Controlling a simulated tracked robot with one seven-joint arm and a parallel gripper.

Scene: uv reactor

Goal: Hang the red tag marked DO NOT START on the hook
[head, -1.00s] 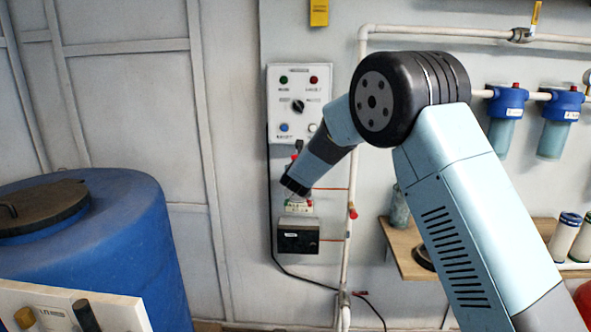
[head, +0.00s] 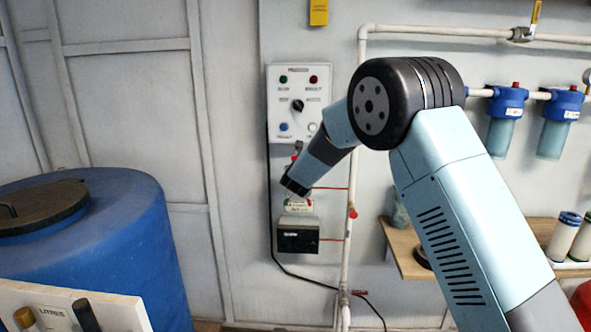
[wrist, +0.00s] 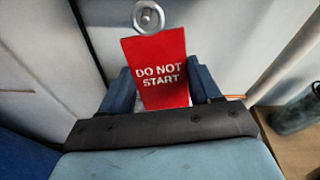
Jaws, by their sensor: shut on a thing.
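The red tag (wrist: 162,88), marked DO NOT START in white, stands upright between the two blue-grey fingers of my gripper (wrist: 162,90) in the wrist view. My gripper is shut on it. A round metal piece with a small centre (wrist: 148,15), which looks like the hook, sits just above the tag's top edge. I cannot tell whether the tag touches it or hangs on it. In the head view, my gripper (head: 295,182) is below the control panel, and my arm hides most of the tag and hook.
The white control panel (head: 299,103) with knobs and lamps is just above. A black box (head: 298,236) and a vertical white pipe (head: 349,230) are close by. A blue barrel (head: 110,240) stands left. A wooden shelf (head: 405,255) is on the right.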

